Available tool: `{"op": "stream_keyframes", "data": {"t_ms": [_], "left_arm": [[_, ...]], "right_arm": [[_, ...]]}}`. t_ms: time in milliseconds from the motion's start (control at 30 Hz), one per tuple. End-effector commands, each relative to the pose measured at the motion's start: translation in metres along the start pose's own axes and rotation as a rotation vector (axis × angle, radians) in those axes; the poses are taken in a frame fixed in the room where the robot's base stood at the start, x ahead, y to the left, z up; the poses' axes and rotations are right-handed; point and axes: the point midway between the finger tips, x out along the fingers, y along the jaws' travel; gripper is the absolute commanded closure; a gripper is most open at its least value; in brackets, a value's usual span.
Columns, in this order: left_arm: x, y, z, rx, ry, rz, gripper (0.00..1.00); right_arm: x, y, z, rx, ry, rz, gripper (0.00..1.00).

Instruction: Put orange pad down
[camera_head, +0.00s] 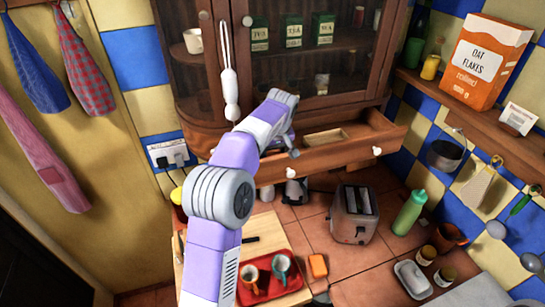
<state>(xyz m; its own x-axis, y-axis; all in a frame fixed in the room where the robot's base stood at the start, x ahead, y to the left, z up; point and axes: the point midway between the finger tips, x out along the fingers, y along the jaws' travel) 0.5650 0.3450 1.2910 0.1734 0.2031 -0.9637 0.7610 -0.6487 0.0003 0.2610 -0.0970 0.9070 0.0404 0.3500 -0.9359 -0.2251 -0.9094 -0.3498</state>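A small orange pad (317,265) lies on the tiled counter, just right of the red tray (254,293). No gripper is seen touching it. My purple and grey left arm rises from the bottom, left of centre, and reaches up to the open drawer under the cabinet. Its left gripper end (292,149) is by the drawer, well above and away from the pad. Its fingers are small and partly hidden, so their opening is unclear. My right gripper is not clearly seen.
The red tray holds two cups. A toaster (354,214), a green bottle (409,213), a white butter dish (413,279) and jars stand to the right. The open drawer (340,146) juts out above the counter. Bare tiles lie right of the pad.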

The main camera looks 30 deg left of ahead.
Motion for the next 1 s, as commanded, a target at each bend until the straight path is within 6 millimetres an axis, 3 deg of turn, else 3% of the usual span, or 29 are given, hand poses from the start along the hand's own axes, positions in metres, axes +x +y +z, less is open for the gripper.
{"op": "stream_keyframes", "data": {"t_ms": [267, 300, 467, 867, 1000], "left_arm": [[0.002, 0.000, 0.001, 0.000, 0.000, 0.000, 0.59], [0.002, 0.000, 0.001, 0.000, 0.000, 0.000, 0.32], [0.001, 0.000, 0.000, 0.000, 0.000, 0.000, 0.10], [0.004, 0.000, 0.001, 0.000, 0.000, 0.000, 0.10], [-0.025, 0.001, 0.000, 0.002, 0.003, 0.004, 0.10]], "right_arm": [[0.001, 0.000, 0.000, 0.000, 0.001, 0.000, 0.00], [0.000, 0.000, 0.000, 0.000, 0.001, 0.000, 0.00], [0.000, 0.000, 0.000, 0.000, 0.001, 0.000, 0.00], [0.008, 0.003, -0.001, 0.000, 0.001, 0.000, 0.00], [0.004, 0.001, 0.000, 0.000, 0.000, 0.000, 0.00]]}}
